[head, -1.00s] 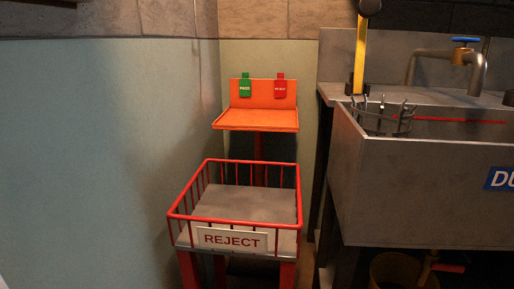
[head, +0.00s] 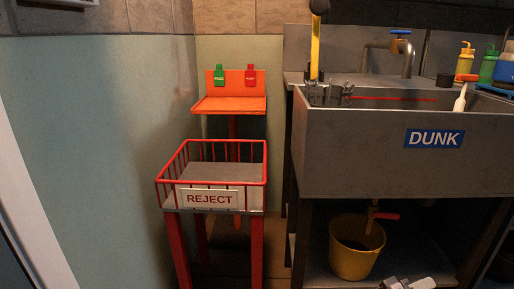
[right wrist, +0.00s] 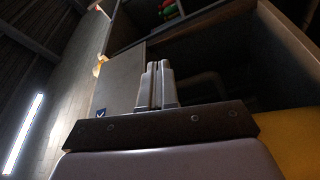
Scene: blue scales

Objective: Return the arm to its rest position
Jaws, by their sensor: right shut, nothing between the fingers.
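My right gripper (head: 398,284) shows at the bottom edge of the head view, in front of the area below the sink. In the right wrist view its two fingers (right wrist: 157,84) are together with nothing between them. The gripper is apart from the sink and the baskets. My left gripper is not in view.
A grey sink marked DUNK (head: 380,165) stands at the right, with a yellow bucket (head: 352,262) beneath it. A red-railed REJECT stand (head: 258,200) is left of it. An orange shelf (head: 228,105) with green and red tags is behind. Several bottles (head: 488,68) stand at far right.

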